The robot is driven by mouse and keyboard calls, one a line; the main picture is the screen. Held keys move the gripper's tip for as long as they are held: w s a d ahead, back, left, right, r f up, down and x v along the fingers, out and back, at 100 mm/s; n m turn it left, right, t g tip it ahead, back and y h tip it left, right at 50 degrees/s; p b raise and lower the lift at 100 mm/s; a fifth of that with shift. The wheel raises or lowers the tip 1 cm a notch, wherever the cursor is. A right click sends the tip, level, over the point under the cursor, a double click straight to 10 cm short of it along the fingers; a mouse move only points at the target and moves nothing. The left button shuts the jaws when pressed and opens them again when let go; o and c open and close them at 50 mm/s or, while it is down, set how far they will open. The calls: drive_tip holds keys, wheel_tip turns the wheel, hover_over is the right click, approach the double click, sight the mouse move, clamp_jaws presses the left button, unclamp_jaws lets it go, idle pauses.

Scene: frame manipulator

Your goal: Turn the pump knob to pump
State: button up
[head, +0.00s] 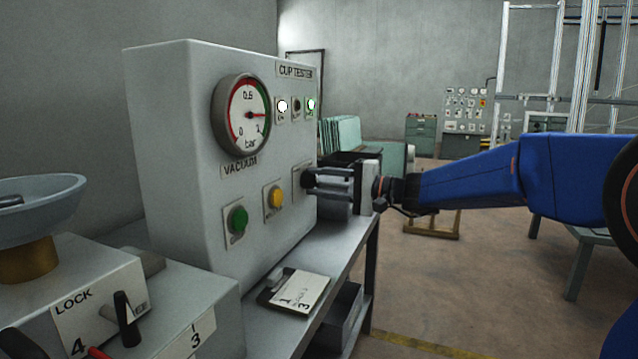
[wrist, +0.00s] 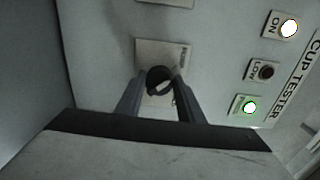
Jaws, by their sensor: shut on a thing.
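The pump knob (wrist: 159,80) is a round black knob on a pale label plate on the grey cup tester box (head: 165,120). In the wrist view my gripper (wrist: 160,88) has its two fingers closed on either side of the knob. In the head view my gripper (head: 310,180) reaches in from the right against the box's front panel and hides the knob. The knob's pointer and the label wording are too dark and small to read.
A green button (head: 238,220) and a yellow button (head: 275,197) sit left of my gripper. The ON lamp (head: 282,106) and a green lamp (head: 311,105) are lit. A card (head: 296,291) lies on the bench below. A lock box (head: 95,285) stands at the left.

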drive_tip(key=shift+f+n, duration=0.1)
drive_tip(key=shift+n, duration=0.2)
drive_tip(key=o, duration=1.1)
drive_tip(key=shift+c, duration=0.2)
drive_tip(key=v, duration=1.7)
drive_tip(key=shift+d, duration=0.2)
drive_tip(key=shift+s, duration=0.1)
